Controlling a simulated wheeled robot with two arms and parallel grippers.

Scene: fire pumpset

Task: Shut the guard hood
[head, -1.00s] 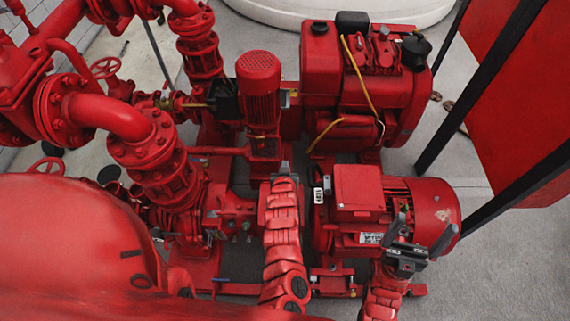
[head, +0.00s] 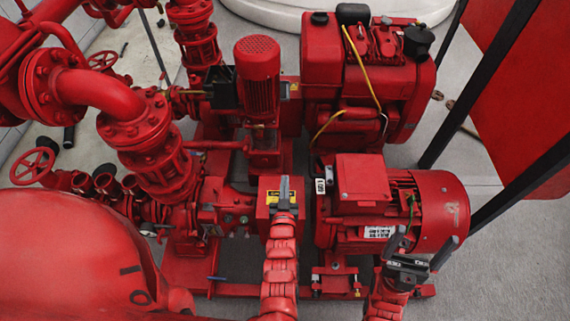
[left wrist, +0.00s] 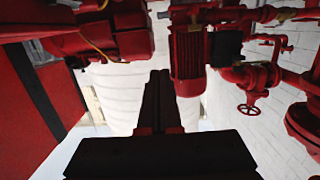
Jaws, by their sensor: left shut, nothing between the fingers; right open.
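A red box-shaped cover with a yellow warning label (head: 267,197), which I take to be the guard hood, sits between the red pump (head: 222,207) and the red electric motor (head: 430,205) in the head view. My left gripper (head: 284,184) is shut and empty. It appears in front of the cover, hiding part of it; I cannot tell whether they touch. In the left wrist view, the shut dark fingers (left wrist: 160,105) point toward the vertical motor and white tank; the hood is not recognisable there. My right gripper (head: 418,250) is open and empty by the electric motor's near side.
A vertical red motor (head: 257,80) and a red engine (head: 350,85) with yellow cables stand behind. Thick red pipes (head: 100,95) and a large rounded red casing (head: 65,245) fill the left. A black-framed red panel (head: 520,90) is at right, above open grey floor.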

